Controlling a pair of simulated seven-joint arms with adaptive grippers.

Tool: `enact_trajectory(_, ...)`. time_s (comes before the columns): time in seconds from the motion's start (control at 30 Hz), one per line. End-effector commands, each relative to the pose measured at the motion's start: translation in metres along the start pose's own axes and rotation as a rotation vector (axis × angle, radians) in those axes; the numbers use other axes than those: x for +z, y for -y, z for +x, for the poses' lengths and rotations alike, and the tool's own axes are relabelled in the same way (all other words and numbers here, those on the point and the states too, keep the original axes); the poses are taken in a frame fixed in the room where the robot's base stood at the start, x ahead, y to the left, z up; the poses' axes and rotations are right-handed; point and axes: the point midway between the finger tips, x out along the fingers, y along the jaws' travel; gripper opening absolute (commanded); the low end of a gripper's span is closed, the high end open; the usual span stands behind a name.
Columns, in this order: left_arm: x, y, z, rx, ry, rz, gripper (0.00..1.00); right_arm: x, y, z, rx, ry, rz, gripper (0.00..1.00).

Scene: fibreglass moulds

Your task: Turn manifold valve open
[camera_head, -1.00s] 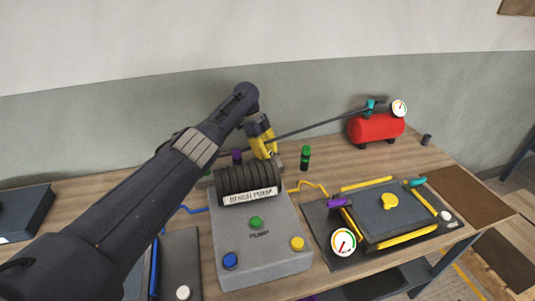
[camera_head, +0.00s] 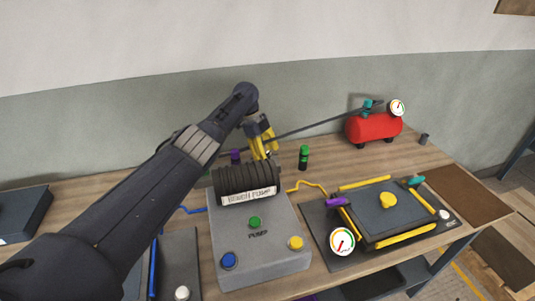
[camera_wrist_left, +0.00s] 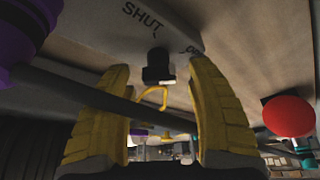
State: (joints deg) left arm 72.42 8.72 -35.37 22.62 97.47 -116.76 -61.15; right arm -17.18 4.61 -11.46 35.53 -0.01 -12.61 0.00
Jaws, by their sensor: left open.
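My left gripper (camera_head: 263,148) reaches over behind the bench pump in the head view, its yellow fingers pointing down. In the left wrist view the gripper (camera_wrist_left: 158,78) is open, one finger on each side. A small dark valve piece (camera_wrist_left: 157,67) shows between the fingertips, below a pale plate lettered "SHUT" and a second, partly hidden word. I cannot tell whether the fingers touch it. In the head view the valve is hidden behind my arm and the pump. My right gripper is not in view.
A dark rod or hose (camera_head: 320,126) runs from the gripper area towards a red tank (camera_head: 374,128) and also crosses the wrist view. The grey bench pump (camera_head: 275,262) stands in front. A green-capped bottle (camera_head: 304,157) and a mould (camera_head: 375,213) are to the right.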

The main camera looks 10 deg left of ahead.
Motion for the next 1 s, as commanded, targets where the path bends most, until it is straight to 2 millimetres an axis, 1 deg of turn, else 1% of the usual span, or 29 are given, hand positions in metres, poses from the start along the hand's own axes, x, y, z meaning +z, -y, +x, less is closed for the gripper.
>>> enact_trajectory(0.17, 0.001, 0.0, -0.002, 0.0, 0.001, -0.001, 0.56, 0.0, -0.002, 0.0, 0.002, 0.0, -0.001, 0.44)
enact_trajectory(0.27, 0.001, 0.0, -0.007, -0.001, 0.001, -0.001, 0.56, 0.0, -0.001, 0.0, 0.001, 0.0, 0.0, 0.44)
enact_trajectory(0.37, 0.001, 0.0, -0.019, -0.002, 0.001, 0.0, 0.56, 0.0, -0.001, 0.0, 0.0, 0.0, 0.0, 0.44)
enact_trajectory(0.73, -0.001, 0.001, -0.091, -0.002, 0.001, 0.0, 0.56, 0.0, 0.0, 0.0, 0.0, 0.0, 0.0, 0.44)
enact_trajectory(1.0, 0.0, 0.002, -0.112, -0.006, 0.001, -0.004, 0.56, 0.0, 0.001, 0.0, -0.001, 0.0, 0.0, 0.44)
